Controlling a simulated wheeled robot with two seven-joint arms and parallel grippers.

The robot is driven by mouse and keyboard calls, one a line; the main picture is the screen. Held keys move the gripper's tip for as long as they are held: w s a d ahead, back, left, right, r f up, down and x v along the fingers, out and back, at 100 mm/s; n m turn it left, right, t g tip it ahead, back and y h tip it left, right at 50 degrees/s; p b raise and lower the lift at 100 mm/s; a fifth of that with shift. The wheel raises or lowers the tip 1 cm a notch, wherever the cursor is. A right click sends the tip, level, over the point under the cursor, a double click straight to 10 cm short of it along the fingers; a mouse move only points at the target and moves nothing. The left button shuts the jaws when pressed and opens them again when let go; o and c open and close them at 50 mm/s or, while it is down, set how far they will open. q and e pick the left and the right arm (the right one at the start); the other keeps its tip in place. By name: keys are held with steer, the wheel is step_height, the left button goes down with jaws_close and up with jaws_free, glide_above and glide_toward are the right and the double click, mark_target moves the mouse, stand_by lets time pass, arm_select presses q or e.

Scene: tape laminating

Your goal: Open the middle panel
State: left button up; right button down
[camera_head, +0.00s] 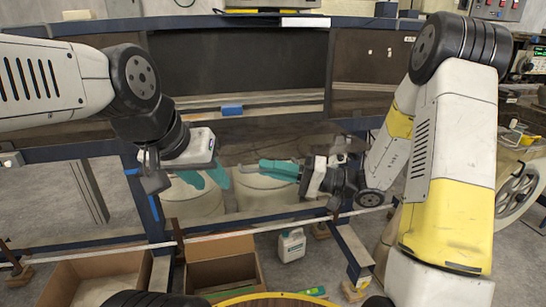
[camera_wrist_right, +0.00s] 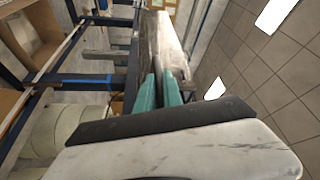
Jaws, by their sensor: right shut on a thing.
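The big dark middle panel (camera_head: 235,60) stands upright between two side panels in the head view, with a small blue handle (camera_head: 231,110) near its lower edge. Below it a brownish see-through panel section (camera_head: 245,148) lies tilted in the opening. My right gripper (camera_head: 268,169) comes in from the right at that section. In the right wrist view its teal fingers (camera_wrist_right: 159,88) are close together at the edge of a grey-brown slab (camera_wrist_right: 165,45), shut on it. My left gripper (camera_head: 204,179) hangs left of the right one, its teal fingers apart and empty.
White drums (camera_head: 262,190) stand behind the blue frame (camera_head: 75,152). Open cardboard boxes (camera_head: 222,268) and a white jug (camera_head: 291,244) are below in front. A machine with a wheel (camera_head: 521,190) stands at the right. A bench rail crosses below the grippers.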

steer(key=shift+f, duration=0.1)
steer(key=c, duration=1.5)
jaws_free()
steer(key=d, duration=0.5)
steer(key=d+f, duration=0.1)
steer(key=d, duration=0.1)
steer(key=shift+s+d, duration=0.35)
steer(key=shift+d+f, duration=0.1)
steer(key=shift+w+d+f, duration=0.1)
steer(key=shift+d+f, duration=0.35)
steer(key=shift+d, duration=0.95)
steer(key=shift+d+f, duration=0.5)
steer(key=shift+d, duration=0.9)
steer(key=shift+w+d+f, duration=0.1)
steer(key=shift+d+f, duration=0.35)
steer(key=shift+d, duration=0.95)
